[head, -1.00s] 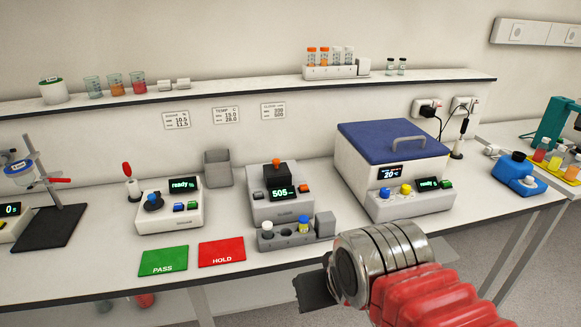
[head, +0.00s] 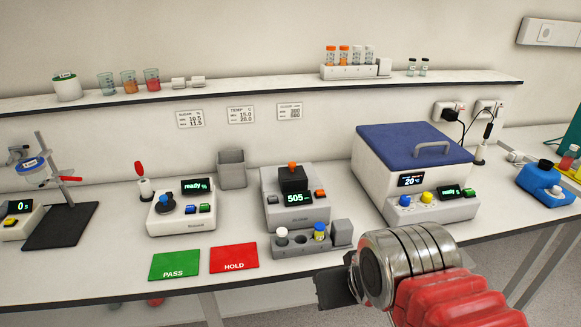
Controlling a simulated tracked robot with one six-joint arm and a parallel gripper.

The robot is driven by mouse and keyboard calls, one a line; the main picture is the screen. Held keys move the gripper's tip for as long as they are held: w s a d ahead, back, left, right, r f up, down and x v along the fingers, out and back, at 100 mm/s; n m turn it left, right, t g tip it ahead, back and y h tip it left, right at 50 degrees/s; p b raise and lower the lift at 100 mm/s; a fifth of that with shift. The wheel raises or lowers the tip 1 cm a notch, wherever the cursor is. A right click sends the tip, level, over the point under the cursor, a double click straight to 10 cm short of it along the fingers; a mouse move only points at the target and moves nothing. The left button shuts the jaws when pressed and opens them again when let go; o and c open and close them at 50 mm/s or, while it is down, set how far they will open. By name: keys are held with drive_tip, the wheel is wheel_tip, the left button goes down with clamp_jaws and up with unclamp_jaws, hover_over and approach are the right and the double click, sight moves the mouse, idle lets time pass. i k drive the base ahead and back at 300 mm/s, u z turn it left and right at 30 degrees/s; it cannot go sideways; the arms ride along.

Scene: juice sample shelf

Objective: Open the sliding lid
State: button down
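A white box-shaped device (head: 378,192) stands at the right of the bench, with a display reading 20 °C and blue and yellow knobs on its front. A blue lid (head: 392,142) with a grey arched handle (head: 432,148) covers its top, and no gap shows. My gripper (head: 338,288) is low in front of the bench edge, left of and below the device, apart from the lid. Its dark fingers are seen from behind and partly hidden by the wrist, so their opening cannot be made out. Nothing held is visible.
Left of the device are a grey instrument (head: 290,212) reading 505 and a vial rack (head: 305,243). Green PASS (head: 176,264) and red HOLD (head: 234,259) mats lie at the front. A shelf (head: 240,91) runs above the bench.

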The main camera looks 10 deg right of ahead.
sight(292, 172)
drive_tip(key=i, duration=0.9)
drive_tip(key=u, duration=0.1)
drive_tip(key=k, duration=0.55)
drive_tip(key=u, duration=2.05)
